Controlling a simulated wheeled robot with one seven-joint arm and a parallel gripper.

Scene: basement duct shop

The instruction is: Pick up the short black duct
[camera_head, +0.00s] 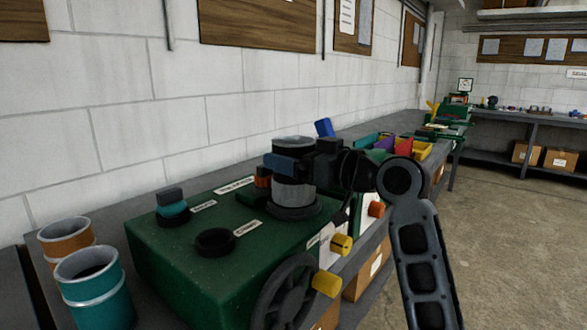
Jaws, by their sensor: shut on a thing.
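The short black duct (293,142) is a dark, round piece with a paler rim, at the centre of the head view. My gripper (287,161) reaches in from the right and is shut on it, with one dark bluish finger across its near side. The duct is upright, directly above a grey cylinder (294,193) on a round black base on the green machine (190,270). I cannot tell whether duct and cylinder touch. The far finger is hidden.
A black ring (215,241) and a teal-and-dark stack (171,204) are on the machine's left. Teal (93,290) and orange (67,238) ducts stand at lower left. A handwheel (285,292) and yellow knobs (327,283) project in front. Coloured bins (410,147) lie behind my arm.

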